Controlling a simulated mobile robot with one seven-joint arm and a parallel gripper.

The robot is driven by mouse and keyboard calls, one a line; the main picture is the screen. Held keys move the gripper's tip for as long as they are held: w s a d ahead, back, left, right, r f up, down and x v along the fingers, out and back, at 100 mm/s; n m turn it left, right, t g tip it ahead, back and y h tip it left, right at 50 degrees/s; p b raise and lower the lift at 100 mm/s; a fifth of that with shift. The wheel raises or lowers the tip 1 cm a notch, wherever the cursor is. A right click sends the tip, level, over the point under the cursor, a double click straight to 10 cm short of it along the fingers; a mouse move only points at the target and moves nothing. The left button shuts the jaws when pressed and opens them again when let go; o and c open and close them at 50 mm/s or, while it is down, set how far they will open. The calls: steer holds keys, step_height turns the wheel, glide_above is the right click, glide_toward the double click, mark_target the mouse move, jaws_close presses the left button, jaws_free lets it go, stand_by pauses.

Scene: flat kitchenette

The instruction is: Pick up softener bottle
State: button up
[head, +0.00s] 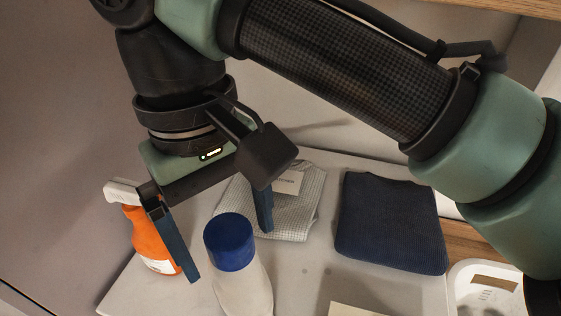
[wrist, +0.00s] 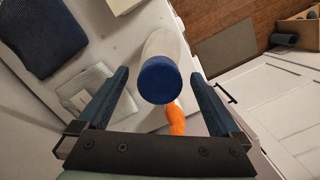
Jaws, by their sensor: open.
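The softener bottle is likely the pale bottle (head: 243,293) with a blue cap (head: 229,243), upright on the white counter. In the wrist view its blue cap (wrist: 160,80) faces me, with the pale body (wrist: 167,44) behind it. My gripper (head: 230,255) is open and empty, pointing down above the counter. In the wrist view the cap appears between the two fingers of my gripper (wrist: 160,73), with a gap on each side. I cannot tell whether the fingertips reach down past the cap. The bottle's base is out of the head view.
An orange spray bottle (head: 150,240) stands left, close to my left finger. A folded checked cloth (head: 300,212) lies behind, and a folded navy cloth (head: 390,222) lies right. A white basket (head: 485,290) is at far right. Bare counter (head: 315,270) shows right of the bottle.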

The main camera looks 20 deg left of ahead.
steer(key=shift+s+d+f, duration=0.1)
steer(key=shift+f, duration=1.1)
jaws_close()
steer(key=shift+r, duration=0.1)
